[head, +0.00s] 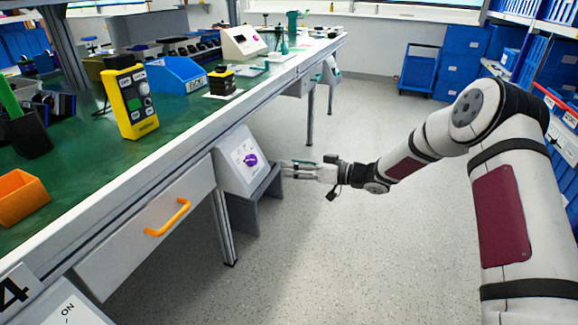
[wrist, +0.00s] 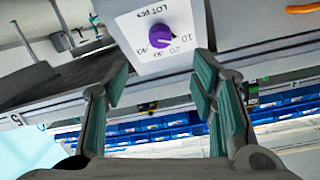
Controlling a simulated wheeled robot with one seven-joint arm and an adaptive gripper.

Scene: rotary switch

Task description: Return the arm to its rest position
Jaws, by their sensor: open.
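My gripper (head: 285,170) is at the end of my outstretched arm, in front of the rotary switch box (head: 230,160) under the bench edge. In the wrist view my gripper (wrist: 162,85) is open, with its two green-padded fingers spread and nothing between them. The purple knob (head: 251,160) is on the white face of the box. In the wrist view the knob (wrist: 158,37) shows beyond the fingertips, with printed numbers below it. The fingers look apart from the knob.
The green-topped workbench (head: 180,115) runs along the left, holding a yellow device (head: 130,100) and a blue bin (head: 178,75). A drawer with an orange handle (head: 168,218) is below. Blue crates (head: 462,60) stand at the back right. The floor (head: 340,240) is open.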

